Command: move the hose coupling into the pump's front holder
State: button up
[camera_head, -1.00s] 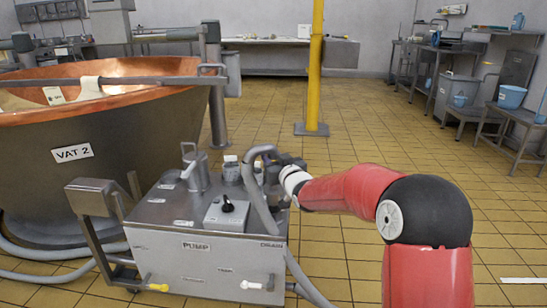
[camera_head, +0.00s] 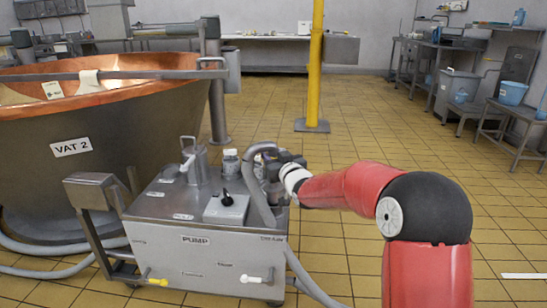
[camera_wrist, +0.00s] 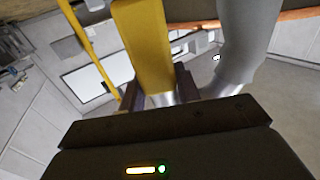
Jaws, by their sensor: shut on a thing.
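The pump (camera_head: 210,260) is a grey steel box on a cart, with a PUMP label on its front face. My gripper (camera_head: 277,165) is above its right end, dark and partly hidden behind the grey hose (camera_head: 262,193). In the wrist view, my gripper (camera_wrist: 160,92) is shut on the hose coupling (camera_wrist: 163,99), a silvery round piece between its fingers. A wide yellow piece (camera_wrist: 145,45) rises there, and the hose (camera_wrist: 236,45) runs up beside it. The coupling's lower end is hidden. I cannot pick out the front holder.
A switch box (camera_head: 226,208), a lidded jar (camera_head: 230,163) and a handled fitting (camera_head: 193,160) stand on the pump's top. The copper vat (camera_head: 120,115) is close behind on the left. A yellow post (camera_head: 315,70) stands farther back. The tiled floor right of the pump is clear.

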jog(key=shift+f+b, duration=2.2)
jog(key=shift+b, duration=0.2)
dwell(0.3)
